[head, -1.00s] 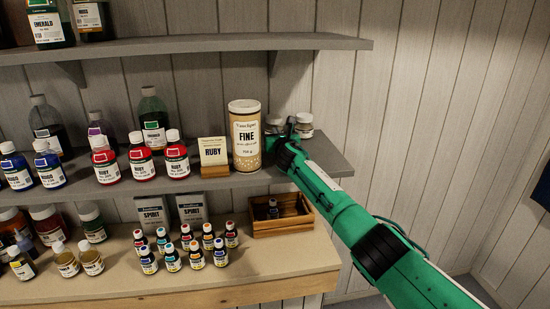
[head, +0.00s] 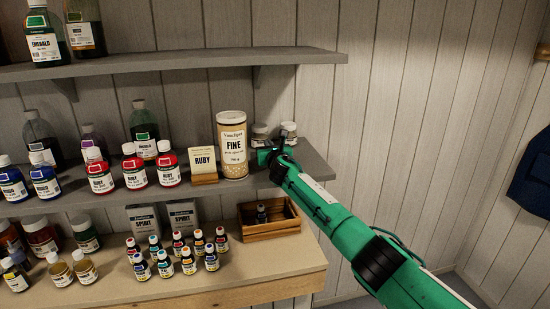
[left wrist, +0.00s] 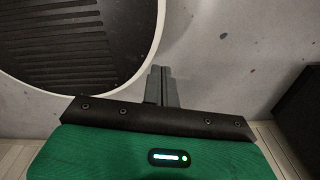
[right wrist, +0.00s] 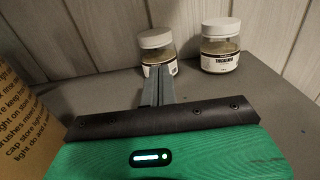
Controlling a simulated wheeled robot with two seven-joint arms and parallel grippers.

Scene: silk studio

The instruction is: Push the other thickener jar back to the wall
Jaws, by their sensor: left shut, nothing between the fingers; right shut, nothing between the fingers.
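Two small glass thickener jars with white lids stand on the middle shelf near its right end. In the right wrist view the left jar (right wrist: 157,45) is straight ahead of my right gripper (right wrist: 158,68), and the right jar (right wrist: 220,46) shows its THICKENER label. Both also show in the head view, left jar (head: 261,131) and right jar (head: 289,130). My right gripper (head: 266,155) is shut and empty. Its tips overlap the left jar's lower front; I cannot tell whether they touch. My left gripper (left wrist: 160,72) is shut and empty, away from the shelf.
A tall FINE canister (head: 233,150) stands close left of my right gripper, with a RUBY card (head: 203,163) beside it. An upper shelf (head: 200,62) overhangs. Plank wall (head: 370,100) is behind. A wooden crate (head: 270,225) sits on the counter below.

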